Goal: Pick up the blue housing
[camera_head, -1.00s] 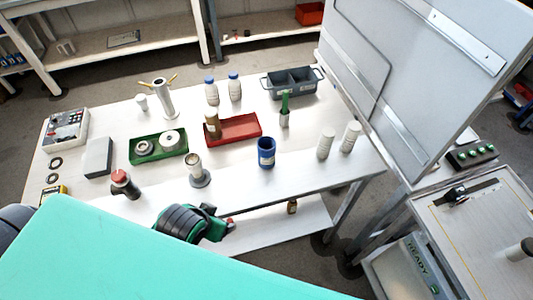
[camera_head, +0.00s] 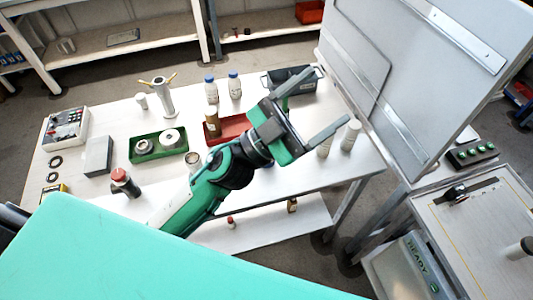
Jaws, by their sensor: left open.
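The blue housing (camera_head: 267,165) is almost wholly hidden behind my left gripper; only a small blue bit shows below the gripper body, near the front edge of the white table. My left gripper (camera_head: 331,97) is open and empty. Its two long grey fingers point up and right, well apart, above the right part of the table. The left arm comes in from the lower left and crosses over the table's front edge. My right gripper is not in view.
A red tray (camera_head: 229,128) and a grey bin (camera_head: 291,79) are partly covered by the gripper. A green tray (camera_head: 158,146) holds rings. A large white panel (camera_head: 430,80) rises at the right edge.

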